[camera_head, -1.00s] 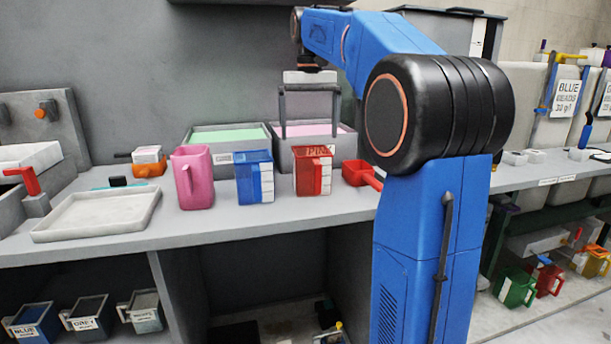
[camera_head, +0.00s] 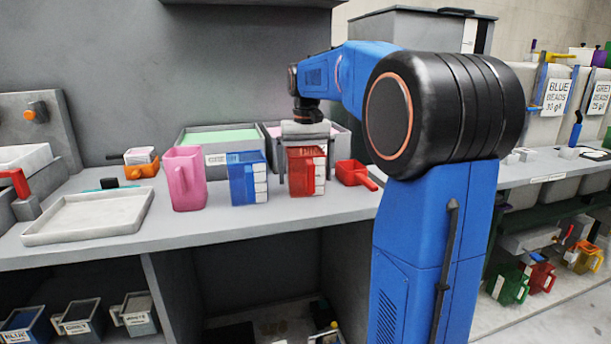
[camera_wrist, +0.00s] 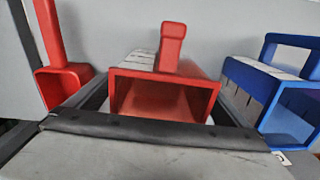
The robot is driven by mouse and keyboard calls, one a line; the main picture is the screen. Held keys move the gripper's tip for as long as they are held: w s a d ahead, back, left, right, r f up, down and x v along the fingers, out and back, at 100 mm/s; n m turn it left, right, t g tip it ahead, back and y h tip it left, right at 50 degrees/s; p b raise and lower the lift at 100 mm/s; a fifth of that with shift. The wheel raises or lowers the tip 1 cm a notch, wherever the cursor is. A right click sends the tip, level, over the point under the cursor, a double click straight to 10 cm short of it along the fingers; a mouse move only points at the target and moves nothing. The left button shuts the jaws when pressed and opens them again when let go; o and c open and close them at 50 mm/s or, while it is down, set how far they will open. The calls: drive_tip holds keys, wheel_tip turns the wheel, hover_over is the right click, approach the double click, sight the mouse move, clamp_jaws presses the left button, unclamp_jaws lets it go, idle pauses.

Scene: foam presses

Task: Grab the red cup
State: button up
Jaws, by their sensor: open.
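The red cup (camera_head: 308,176), a square measuring cup with white marks, stands upright on the grey bench. My gripper (camera_head: 305,186) is above it, pointing down, with its fingers open on either side of the cup. In the wrist view the red cup (camera_wrist: 163,97) shows its open top and handle between the two dark fingers of my gripper (camera_wrist: 165,92). A gap shows at the right finger; contact at the left cannot be told. The lower ends of the fingers are partly hidden.
A blue cup (camera_head: 246,180) stands close on the left, with a pink jug (camera_head: 184,180) beyond it. A small red scoop (camera_head: 352,172) lies close on the right. Bins with green (camera_head: 220,137) and pink contents stand behind. A pale tray (camera_head: 88,216) lies at the left.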

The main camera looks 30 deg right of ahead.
drive_tip(key=shift+f, duration=0.7)
drive_tip(key=shift+c, duration=0.6)
drive_tip(key=c, duration=1.1)
drive_tip(key=shift+o, duration=0.2)
